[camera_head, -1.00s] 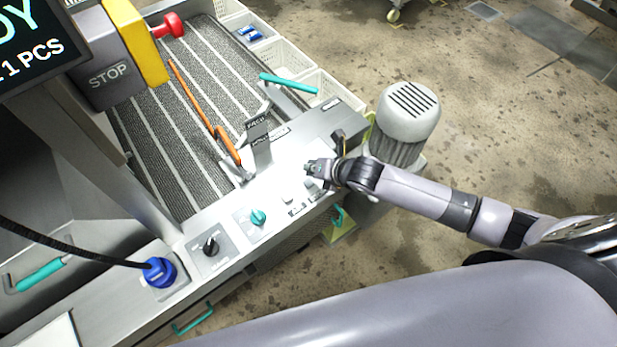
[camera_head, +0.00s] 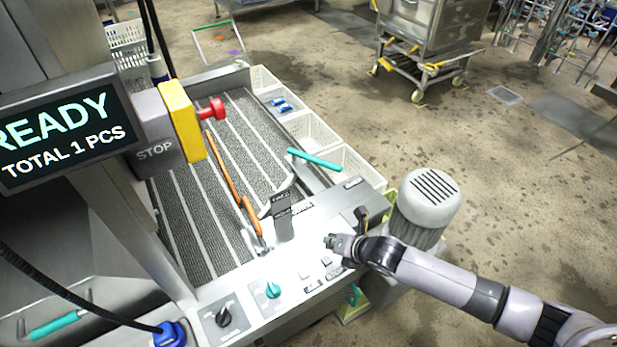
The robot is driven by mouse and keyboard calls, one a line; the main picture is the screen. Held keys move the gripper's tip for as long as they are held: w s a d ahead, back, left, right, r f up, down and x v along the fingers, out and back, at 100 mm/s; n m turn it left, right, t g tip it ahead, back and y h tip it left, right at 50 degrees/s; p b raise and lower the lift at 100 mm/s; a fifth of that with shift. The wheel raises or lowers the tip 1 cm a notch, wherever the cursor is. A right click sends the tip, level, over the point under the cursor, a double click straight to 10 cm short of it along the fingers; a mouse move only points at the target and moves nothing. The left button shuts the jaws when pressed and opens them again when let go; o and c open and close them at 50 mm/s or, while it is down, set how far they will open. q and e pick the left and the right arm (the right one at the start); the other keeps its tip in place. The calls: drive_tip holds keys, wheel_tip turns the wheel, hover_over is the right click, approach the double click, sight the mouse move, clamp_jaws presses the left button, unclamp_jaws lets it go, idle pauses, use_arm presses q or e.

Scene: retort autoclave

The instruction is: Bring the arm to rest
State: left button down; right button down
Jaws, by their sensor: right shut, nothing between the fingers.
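My right arm comes in from the lower right. Its gripper (camera_head: 334,241) is shut and empty, over the right end of the machine's grey control panel (camera_head: 245,306). I cannot tell whether its tips touch the panel or hover above it. Near it on the panel are small switches (camera_head: 305,275), a teal knob (camera_head: 273,290), a black knob (camera_head: 223,316) and a dark lever plate (camera_head: 283,222). My left gripper is not in view.
A grey motor (camera_head: 428,197) stands close beside my right wrist. A ribbed conveyor (camera_head: 215,200) with an orange bar lies behind the panel. White baskets (camera_head: 312,137) line its right side. A display (camera_head: 65,130) reads READY, TOTAL 1 PCS. Open floor lies right; a wheeled cart (camera_head: 420,40) stands behind.

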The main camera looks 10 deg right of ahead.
drive_tip(key=s+a+r+m+g, duration=0.1)
drive_tip(key=s+a+r+m, duration=0.1)
drive_tip(key=s+m, duration=0.4)
drive_tip(key=s+a+r+m, duration=0.1)
drive_tip(key=s+a+m, duration=0.25)
drive_tip(key=m, duration=0.35)
drive_tip(key=s+d+r+m+g+h, duration=0.2)
drive_tip(key=s+d+m, duration=0.3)
drive_tip(key=s+m, duration=0.35)
drive_tip(key=s+d+r+m+g+h, duration=0.2)
drive_tip(key=s+d+m, duration=0.3)
drive_tip(key=s+m, duration=0.3)
wheel_tip(320, 180, down, 34)
drive_tip(key=s+g+b, duration=0.1)
drive_tip(key=b, duration=0.6)
drive_tip(key=s+d+f+g+b, duration=0.1)
drive_tip(key=s+d+f+b, duration=0.2)
drive_tip(key=s+f, duration=1.3)
wheel_tip(320, 180, down, 4)
drive_tip(key=shift+s+f+b, duration=0.1)
drive_tip(key=shift+s+b, duration=0.05)
drive_tip(key=shift+b, duration=0.5)
